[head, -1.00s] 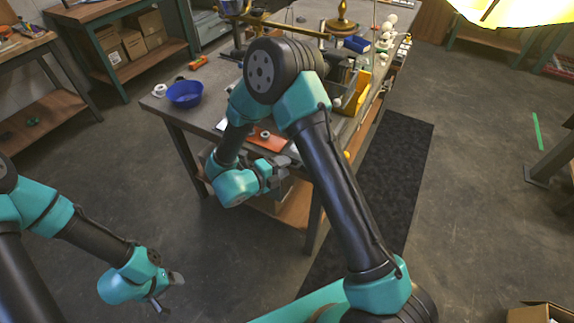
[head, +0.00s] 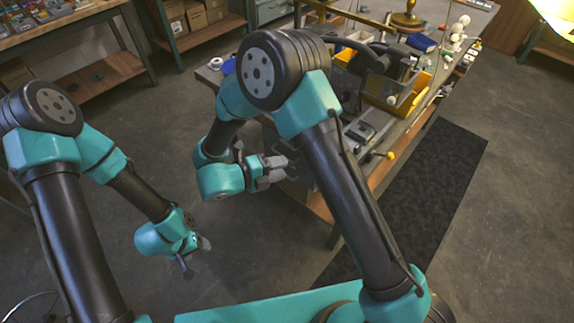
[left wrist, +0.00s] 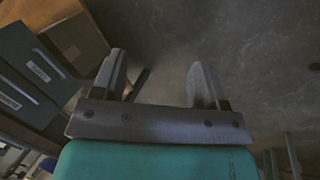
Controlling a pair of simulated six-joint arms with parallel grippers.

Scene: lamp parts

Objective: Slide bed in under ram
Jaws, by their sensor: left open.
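My left gripper (head: 196,257) hangs over bare floor at the left of the head view, well away from the bench. It is open and empty, and its parted fingers (left wrist: 157,68) show in the left wrist view. My right gripper (head: 274,171) is at the near left edge of the bench (head: 410,122); its fingers are small and partly covered, so I cannot tell whether they are open. A grey metal fixture (head: 362,132) with a yellow knob (head: 390,155) sits on the bench, right of my right arm. I cannot clearly pick out the bed or ram; my right arm hides part of the bench.
A yellow bin (head: 408,101) and a brass lamp base (head: 407,19) stand farther back on the bench. A black mat (head: 440,190) lies along its right side. Shelves with cardboard boxes (head: 196,14) stand at the back left. The floor between my left arm and the bench is clear.

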